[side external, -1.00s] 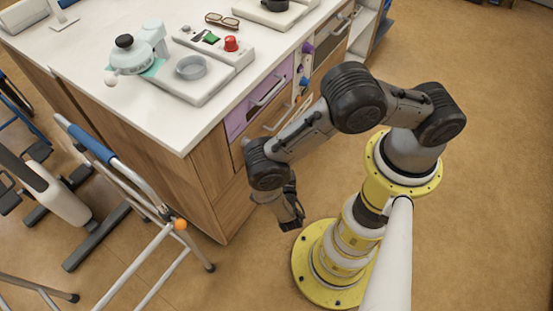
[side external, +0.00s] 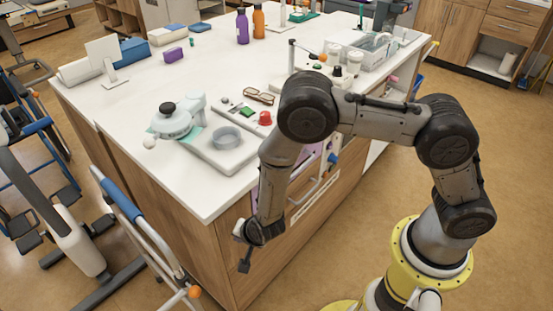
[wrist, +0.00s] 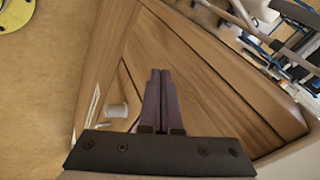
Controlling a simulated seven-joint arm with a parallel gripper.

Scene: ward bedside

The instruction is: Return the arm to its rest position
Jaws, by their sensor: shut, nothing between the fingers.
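My gripper (side external: 246,262) hangs at the end of my arm, beside the wooden side of the counter (side external: 150,190), below the level of its white top. In the wrist view my gripper (wrist: 160,72) has its two dark fingers pressed together, with nothing between them. Behind the fingers is the wooden cabinet face (wrist: 215,75), with a small pale handle-like part (wrist: 116,110) to their left. Nothing on the counter touches the gripper.
A walker (side external: 135,215) stands left of the counter, close to its corner. Floor (side external: 520,220) is clear at right.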

